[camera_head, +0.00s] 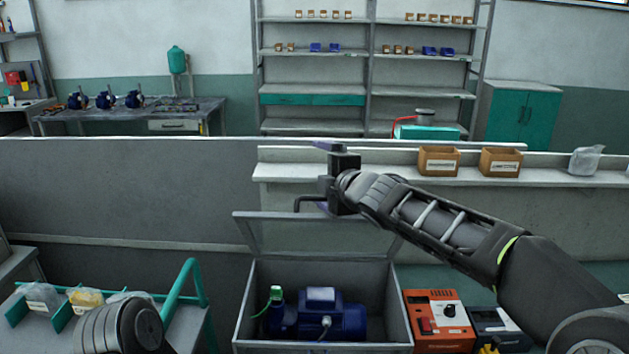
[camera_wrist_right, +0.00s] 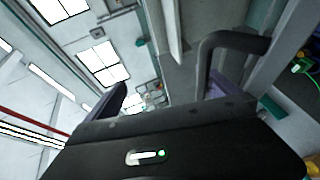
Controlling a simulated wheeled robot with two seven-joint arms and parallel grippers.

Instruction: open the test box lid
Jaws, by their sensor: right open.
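The test box (camera_head: 242,305) is a grey open-topped box with a blue pump (camera_head: 320,315) inside. Its lid (camera_head: 318,235), a grey frame with a clear pane, stands raised and tilted at the back of the box. A dark bent handle (camera_head: 298,205) sits at the lid's upper edge. My right gripper (camera_head: 325,178) is open above the lid, with its lower finger at the handle. In the right wrist view the handle (camera_wrist_right: 228,40) shows close beside one purple finger of the gripper (camera_wrist_right: 162,95); contact is unclear. My left gripper is out of view.
An orange device (camera_head: 438,315) and a dark one stand right of the box. A rack with bagged parts (camera_head: 85,297) and a green frame (camera_head: 185,285) stands left, near my left arm. Behind is a ledge (camera_head: 370,174) with two cardboard bins (camera_head: 438,161).

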